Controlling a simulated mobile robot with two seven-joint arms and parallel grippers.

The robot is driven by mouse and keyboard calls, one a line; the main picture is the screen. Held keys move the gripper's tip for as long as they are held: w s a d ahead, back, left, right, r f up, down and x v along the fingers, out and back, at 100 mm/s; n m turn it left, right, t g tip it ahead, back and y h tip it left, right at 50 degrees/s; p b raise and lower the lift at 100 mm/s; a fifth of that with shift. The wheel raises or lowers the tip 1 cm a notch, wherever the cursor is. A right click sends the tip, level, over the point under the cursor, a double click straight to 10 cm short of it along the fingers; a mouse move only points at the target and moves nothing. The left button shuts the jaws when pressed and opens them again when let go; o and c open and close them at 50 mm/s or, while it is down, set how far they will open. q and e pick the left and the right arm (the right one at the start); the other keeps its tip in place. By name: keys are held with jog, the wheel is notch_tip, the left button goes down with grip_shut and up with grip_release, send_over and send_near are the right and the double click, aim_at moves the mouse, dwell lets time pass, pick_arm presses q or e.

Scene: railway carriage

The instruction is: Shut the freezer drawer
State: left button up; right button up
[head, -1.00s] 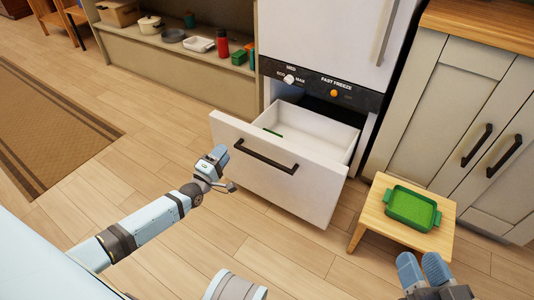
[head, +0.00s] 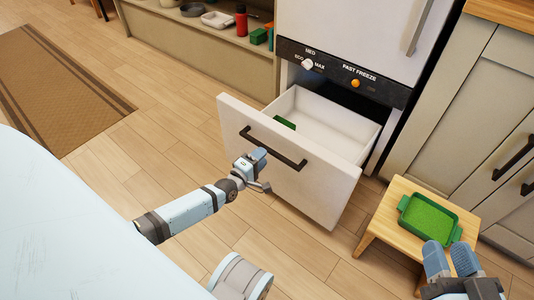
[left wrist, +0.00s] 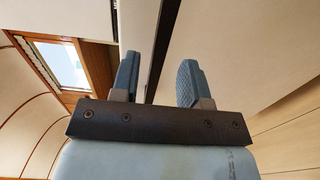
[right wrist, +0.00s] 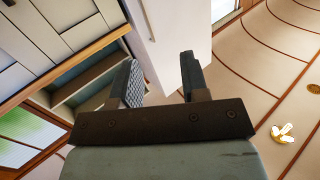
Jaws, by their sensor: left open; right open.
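The white freezer drawer (head: 285,165) stands pulled out below the freezer's control panel, with its dark bar handle (head: 273,148) across the front. A small green item (head: 284,123) lies inside at the drawer's left side. My right gripper (head: 452,262) is open and empty at the lower right, by the small table, away from the drawer.
A small wooden table (head: 381,223) with a green tray (head: 428,220) stands right of the drawer. Cabinets (head: 470,110) are at the right. A low shelf (head: 190,50) with a red bottle (head: 241,22) is at the left. The floor left of the drawer is clear.

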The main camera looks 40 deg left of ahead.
pick_arm(q)
jog(key=w, duration=0.3)
jog(key=shift+w+d+b, duration=0.15)
jog(key=shift+w+b, duration=0.15)
jog(key=shift+b, duration=0.1)
pick_arm(e)
jog(key=shift+w+d+n, duration=0.2)
jog(key=shift+w+n, duration=0.1)
jog(key=shift+n, duration=0.1)
pick_arm(q)
grip_shut()
pick_arm(e)
jog(key=shift+r, duration=0.15)
jog(key=shift+w, duration=0.1)
